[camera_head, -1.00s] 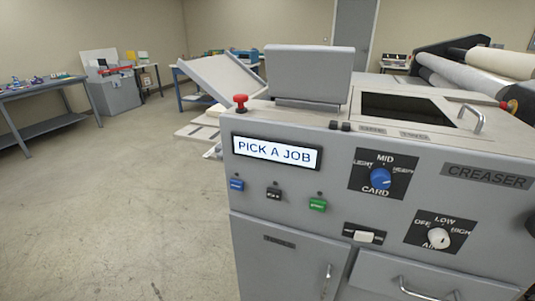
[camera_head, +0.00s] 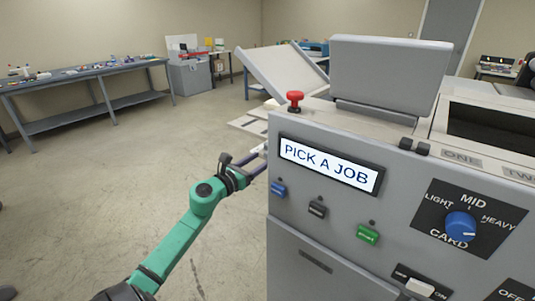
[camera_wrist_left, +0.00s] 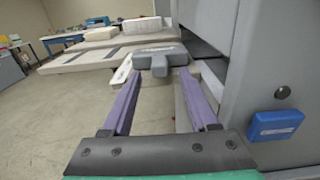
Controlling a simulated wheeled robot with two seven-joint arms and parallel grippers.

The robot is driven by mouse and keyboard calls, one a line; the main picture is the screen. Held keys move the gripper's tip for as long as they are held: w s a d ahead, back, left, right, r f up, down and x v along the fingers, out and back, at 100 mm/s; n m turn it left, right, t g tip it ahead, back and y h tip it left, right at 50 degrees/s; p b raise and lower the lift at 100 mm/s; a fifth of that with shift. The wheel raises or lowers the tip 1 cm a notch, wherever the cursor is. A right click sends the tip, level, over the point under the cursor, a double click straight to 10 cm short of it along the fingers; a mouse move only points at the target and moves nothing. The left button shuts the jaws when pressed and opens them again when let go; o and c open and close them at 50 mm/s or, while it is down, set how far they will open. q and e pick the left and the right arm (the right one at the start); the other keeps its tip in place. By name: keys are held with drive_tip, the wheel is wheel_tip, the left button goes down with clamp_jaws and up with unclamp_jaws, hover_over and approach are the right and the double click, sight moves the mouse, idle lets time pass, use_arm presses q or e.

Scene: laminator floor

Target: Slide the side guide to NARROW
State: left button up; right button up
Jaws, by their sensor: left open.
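The side guide appears to be the dark grey T-shaped piece (camera_wrist_left: 160,52) in the left wrist view, over the pale feed bed at the machine's left side. Its stem points back between the fingertips of my left gripper (camera_wrist_left: 158,78). The purple fingers are open, one on each side of the stem; I cannot tell whether they touch it. In the head view my left gripper (camera_head: 259,162) reaches beside the machine's left edge, and the guide is hidden there. A pale labelled strip (camera_wrist_left: 122,70) lies left of the guide; its text is unreadable. My right gripper is out of view.
A workbench (camera_head: 90,80) stands at back left. The floor between is clear.

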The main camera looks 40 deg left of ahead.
sight(266, 156)
use_arm(q)
drive_tip(key=shift+w, duration=1.65)
clamp_jaws()
